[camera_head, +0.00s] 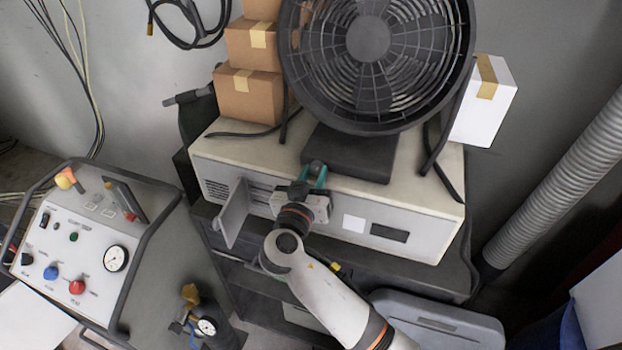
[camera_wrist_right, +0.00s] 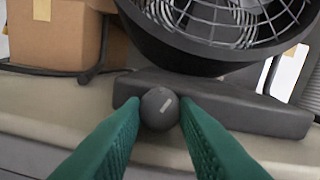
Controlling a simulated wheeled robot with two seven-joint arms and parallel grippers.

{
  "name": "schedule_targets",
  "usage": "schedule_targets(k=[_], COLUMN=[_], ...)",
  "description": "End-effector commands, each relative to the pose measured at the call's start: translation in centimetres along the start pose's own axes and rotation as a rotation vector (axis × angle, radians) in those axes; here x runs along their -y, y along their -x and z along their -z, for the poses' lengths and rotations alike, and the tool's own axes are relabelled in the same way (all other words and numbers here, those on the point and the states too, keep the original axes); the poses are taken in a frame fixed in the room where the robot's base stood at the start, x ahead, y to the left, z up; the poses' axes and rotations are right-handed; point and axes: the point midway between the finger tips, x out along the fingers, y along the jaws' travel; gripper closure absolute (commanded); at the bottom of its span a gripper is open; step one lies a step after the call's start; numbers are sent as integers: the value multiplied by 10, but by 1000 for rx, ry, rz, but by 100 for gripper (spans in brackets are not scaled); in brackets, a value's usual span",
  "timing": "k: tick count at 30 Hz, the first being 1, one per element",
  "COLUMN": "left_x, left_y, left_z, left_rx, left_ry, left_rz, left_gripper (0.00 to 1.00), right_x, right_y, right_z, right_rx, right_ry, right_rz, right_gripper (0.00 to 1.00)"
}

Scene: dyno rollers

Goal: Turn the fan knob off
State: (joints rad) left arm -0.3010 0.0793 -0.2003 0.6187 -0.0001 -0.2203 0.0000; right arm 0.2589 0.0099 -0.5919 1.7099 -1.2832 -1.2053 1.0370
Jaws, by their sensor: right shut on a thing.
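The fan (camera_head: 368,42) is large, round and dark, and stands on a beige cabinet; its lower part also shows in the right wrist view (camera_wrist_right: 225,30). The fan knob (camera_wrist_right: 159,108) is a dark grey ball-like knob with a pale mark, at the front of the fan's dark base (camera_wrist_right: 255,112). My right gripper (camera_head: 315,172) is at the front of that base in the head view. Its green fingers (camera_wrist_right: 160,115) are shut on the knob, one on each side. My left gripper is not in view.
The beige cabinet (camera_head: 430,205) has a small open door (camera_head: 233,213) left of my right gripper. Brown boxes (camera_head: 248,95) stand left of the fan and a white box (camera_head: 484,105) right of it.

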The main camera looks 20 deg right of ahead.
Motion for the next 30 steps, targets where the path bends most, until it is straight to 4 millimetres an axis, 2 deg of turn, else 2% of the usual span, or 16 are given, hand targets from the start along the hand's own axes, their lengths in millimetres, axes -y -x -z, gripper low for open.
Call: schedule_targets(k=[7, 8, 11, 12, 20, 23, 26, 30], left_x=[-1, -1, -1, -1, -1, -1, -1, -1], left_y=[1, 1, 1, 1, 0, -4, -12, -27], left_z=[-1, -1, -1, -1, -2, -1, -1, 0], left_rx=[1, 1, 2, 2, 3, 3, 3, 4], left_ry=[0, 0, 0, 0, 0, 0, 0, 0], left_rz=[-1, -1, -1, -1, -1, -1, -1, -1], left_gripper=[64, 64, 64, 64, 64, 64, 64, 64], right_x=[0, 0, 0, 0, 0, 0, -1, -1], right_y=[0, 0, 0, 0, 1, 7, 22, 52], right_z=[0, 0, 0, 0, 0, 2, 4, 6], right_rx=[-1, -1, -1, -1, -1, -1, -4, -5], right_ry=[2, 2, 2, 2, 1, 1, -2, -4], right_rz=[-1, -1, -1, -1, -1, -2, -3, -4], right_gripper=[96, 70, 53, 51, 51, 51, 51, 51])
